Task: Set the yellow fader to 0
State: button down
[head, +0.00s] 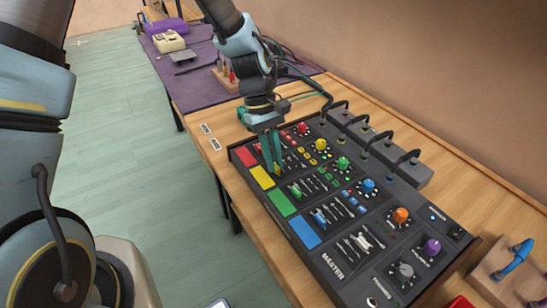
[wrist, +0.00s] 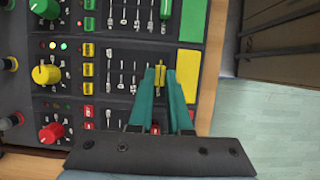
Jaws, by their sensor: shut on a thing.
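The mixer (head: 385,282) is a black console with coloured channel strips on the wooden table. The yellow fader (head: 277,169) is in the yellow channel row, near that row's yellow label pad (head: 262,177). In the wrist view the yellow fader (wrist: 158,78) shows between my fingertips, close to the pad's edge. My gripper (head: 272,168) points down at the mixer, with its teal fingers closed around the fader cap. The fingers hide part of the cap and its slot in both views. I cannot read the scale marks beside it.
The red fader row and green fader row lie on either side of the yellow one. Coloured knobs, such as the yellow knob (wrist: 46,74), stand up from the panel. Grey boxes with black cables (head: 375,145) line the mixer's back edge. The floor (head: 130,150) is clear.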

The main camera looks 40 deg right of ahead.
aim_at(294, 164)
dwell(0.8)
jog(key=d, duration=0.5)
jog(key=shift+s+d, duration=0.1)
jog(key=shift+d, duration=0.05)
jog(key=c, duration=0.9)
grip_release()
jog(key=shift+o, duration=0.2)
jog(key=b+v, duration=0.2)
jog(key=v, duration=0.9)
jog(key=shift+s, duration=0.1)
